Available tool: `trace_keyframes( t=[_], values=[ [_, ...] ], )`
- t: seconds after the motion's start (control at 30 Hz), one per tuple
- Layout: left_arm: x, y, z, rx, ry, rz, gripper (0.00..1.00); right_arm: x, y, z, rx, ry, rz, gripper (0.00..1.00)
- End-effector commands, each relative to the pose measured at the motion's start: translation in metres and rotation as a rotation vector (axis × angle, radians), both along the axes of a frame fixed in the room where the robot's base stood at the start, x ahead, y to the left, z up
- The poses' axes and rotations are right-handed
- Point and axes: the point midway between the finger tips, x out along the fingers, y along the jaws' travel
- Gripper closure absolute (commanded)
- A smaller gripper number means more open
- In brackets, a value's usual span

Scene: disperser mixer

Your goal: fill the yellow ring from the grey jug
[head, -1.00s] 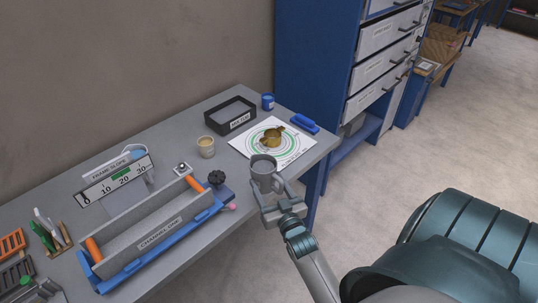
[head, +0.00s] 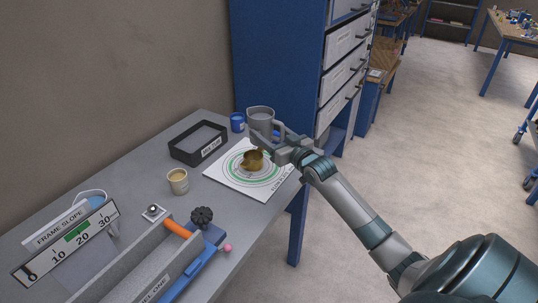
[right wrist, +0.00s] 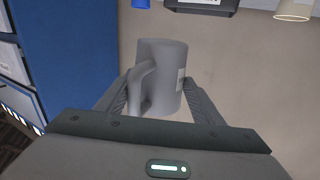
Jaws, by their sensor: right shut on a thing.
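The grey jug (head: 261,120) is upright in my right gripper (head: 270,140), near the back right of the bench. In the right wrist view the jug (right wrist: 170,75) sits between the two fingers of the gripper (right wrist: 160,98), which is shut on it. My left gripper is not in view.
A black tray (head: 184,156), a blue cup (head: 237,122) and a beige cup (head: 177,181) stand around the sheet. A grey channel with a blue base (head: 196,265) and a slope gauge (head: 66,246) fill the near bench. A blue cabinet (head: 275,50) rises behind.

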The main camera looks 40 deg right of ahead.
Motion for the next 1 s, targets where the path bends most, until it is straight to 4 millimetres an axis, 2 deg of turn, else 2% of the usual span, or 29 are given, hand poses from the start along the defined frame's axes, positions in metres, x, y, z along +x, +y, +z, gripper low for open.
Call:
trace_keyframes(
  t=[0.1, 0.57, 0.77, 1.0],
  values=[
    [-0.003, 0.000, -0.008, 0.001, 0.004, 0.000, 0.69, 0.005, -0.005, 0.004, -0.002, -0.001, 0.010, 0.70],
    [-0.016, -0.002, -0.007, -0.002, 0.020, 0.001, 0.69, 0.006, -0.006, 0.008, -0.001, -0.001, 0.013, 0.70],
    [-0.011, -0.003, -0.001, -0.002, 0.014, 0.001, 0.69, 0.005, -0.006, 0.009, -0.009, 0.019, 0.014, 0.70],
    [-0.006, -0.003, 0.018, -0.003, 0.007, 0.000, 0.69, 0.004, -0.007, 0.009, -0.035, 0.086, 0.013, 0.70]
  ],
)
